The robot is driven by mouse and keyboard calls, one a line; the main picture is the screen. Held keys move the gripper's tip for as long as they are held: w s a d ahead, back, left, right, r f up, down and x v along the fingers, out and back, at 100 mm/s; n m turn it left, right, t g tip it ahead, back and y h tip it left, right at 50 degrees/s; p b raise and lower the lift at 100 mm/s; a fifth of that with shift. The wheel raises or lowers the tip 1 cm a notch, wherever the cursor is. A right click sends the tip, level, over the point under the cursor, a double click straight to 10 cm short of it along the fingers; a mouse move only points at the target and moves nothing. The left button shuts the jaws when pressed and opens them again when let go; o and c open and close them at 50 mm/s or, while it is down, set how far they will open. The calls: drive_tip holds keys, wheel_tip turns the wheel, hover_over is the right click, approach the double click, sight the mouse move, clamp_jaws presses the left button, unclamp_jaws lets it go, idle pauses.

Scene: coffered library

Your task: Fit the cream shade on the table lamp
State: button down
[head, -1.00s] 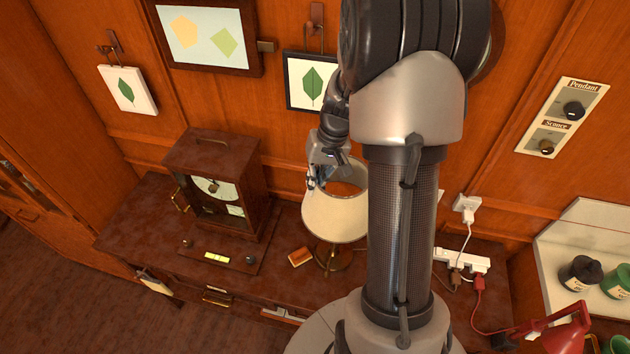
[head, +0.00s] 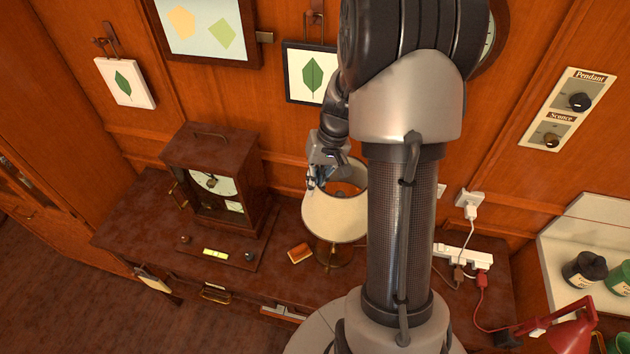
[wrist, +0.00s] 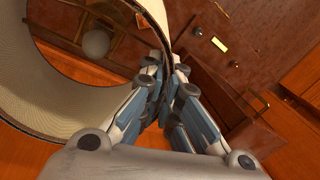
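The cream shade (head: 335,218) is upright over the table lamp's brass stem and base (head: 331,257) on the dark wooden desk. My gripper (head: 318,182) is at the left-back part of the shade's upper rim. In the wrist view my gripper's fingers (wrist: 166,82) are close together on either side of the shade's wall (wrist: 159,20), shut on it. A pale round bulb (wrist: 96,43) shows through the shade's opening. Whether the shade rests on the lamp or hangs just above it, I cannot tell.
A wooden cased clock (head: 212,185) stands left of the lamp, and a small orange-brown block (head: 299,253) lies by the lamp base. A white power strip (head: 463,258) with cords is at right. A red lamp (head: 563,333) is at lower right.

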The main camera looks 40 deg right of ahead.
drive_tip(key=shift+s+d+b+x, duration=0.1)
drive_tip(key=shift+d+b+x, duration=0.05)
drive_tip(key=shift+b+x, duration=0.55)
drive_tip(key=shift+s+d+b+x, duration=0.1)
drive_tip(key=shift+d+b+x, duration=0.05)
drive_tip(key=shift+b+x, duration=0.6)
drive_tip(key=shift+s+d+b+x, duration=0.15)
drive_tip(key=shift+b+x, duration=0.35)
drive_tip(key=shift+x, duration=0.35)
drive_tip(key=c, duration=2.3)
unclamp_jaws()
drive_tip(key=shift+w+f, duration=0.1)
drive_tip(key=shift+f, duration=0.05)
drive_tip(key=o, duration=0.6)
drive_tip(key=v, duration=1.2)
